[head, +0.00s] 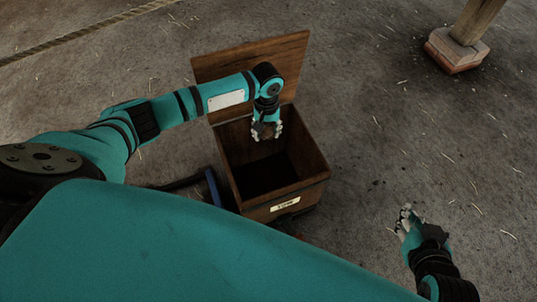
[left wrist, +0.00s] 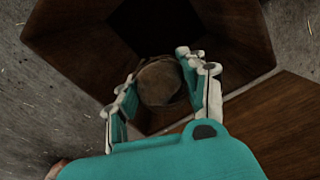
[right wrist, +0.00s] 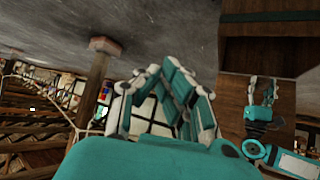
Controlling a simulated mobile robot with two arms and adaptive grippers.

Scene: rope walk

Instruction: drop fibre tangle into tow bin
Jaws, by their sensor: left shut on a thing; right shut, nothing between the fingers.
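The tow bin (head: 275,194) is a dark wooden box with its lid (head: 255,62) raised at the back and a small label on its front. My left gripper (head: 266,133) is over the bin's opening, near the lid side. It is shut on the fibre tangle, a brown rounded lump (left wrist: 160,82) between its fingers in the left wrist view. The dark inside of the bin shows beyond the tangle (left wrist: 155,25). My right gripper (head: 405,212) is shut and empty, out to the right of the bin.
A wooden post on a brick and stone footing (head: 457,49) stands at the upper right. A rope (head: 90,30) runs across the upper left. A dark blue-edged object (head: 212,188) is beside the bin's left side. The concrete floor right of the bin is clear apart from scattered fibres.

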